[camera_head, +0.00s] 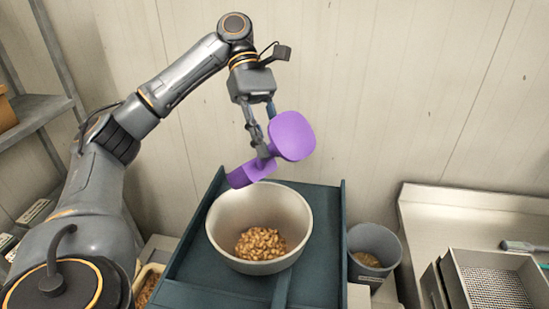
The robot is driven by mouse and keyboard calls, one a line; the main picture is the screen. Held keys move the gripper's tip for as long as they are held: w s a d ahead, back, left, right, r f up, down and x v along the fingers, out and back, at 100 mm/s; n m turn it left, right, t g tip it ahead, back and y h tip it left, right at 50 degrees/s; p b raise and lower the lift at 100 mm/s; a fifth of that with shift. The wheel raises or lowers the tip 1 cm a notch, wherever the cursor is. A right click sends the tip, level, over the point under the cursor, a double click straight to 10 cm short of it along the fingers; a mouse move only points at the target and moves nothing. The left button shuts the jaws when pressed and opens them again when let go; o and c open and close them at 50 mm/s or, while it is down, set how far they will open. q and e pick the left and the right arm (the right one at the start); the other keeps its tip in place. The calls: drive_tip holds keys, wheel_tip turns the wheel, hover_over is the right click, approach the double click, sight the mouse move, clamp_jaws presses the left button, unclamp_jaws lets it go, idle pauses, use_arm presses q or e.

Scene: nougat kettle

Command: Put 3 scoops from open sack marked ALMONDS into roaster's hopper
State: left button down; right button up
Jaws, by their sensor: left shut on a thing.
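My left gripper (263,147) is shut on a purple scoop (293,137) and holds it in the air above the back rim of a round cream bowl. The scoop is tilted, and I cannot see whether anything is inside it. The bowl (222,226), which looks like the roaster's hopper, sits in a dark teal frame (190,262). A heap of almonds (260,243) lies in its bottom. At the lower left, a pale-rimmed opening with brown nuts (147,290) shows partly behind my arm. No ALMONDS marking is readable. My right gripper is not in view.
A grey bucket (374,241) with some contents stands right of the frame. Farther right, a metal counter (440,215) holds a mesh-bottomed tray (497,288) and a dark-handled tool (522,246). A grey shelf (38,112) is at the left. A panelled wall closes the back.

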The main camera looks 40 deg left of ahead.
use_arm(q)
wheel_tip(320, 180, up, 3)
drive_tip(key=n+t+y, duration=0.1)
drive_tip(key=y, duration=0.5)
drive_tip(key=shift+a+f, duration=0.1)
drive_tip(key=shift+r+y, duration=0.2)
drive_tip(key=shift+y, duration=0.55)
drive_tip(key=shift+r+y, duration=0.2)
drive_tip(key=shift+y, duration=0.55)
drive_tip(key=shift+f, duration=0.1)
drive_tip(key=shift+s, duration=0.1)
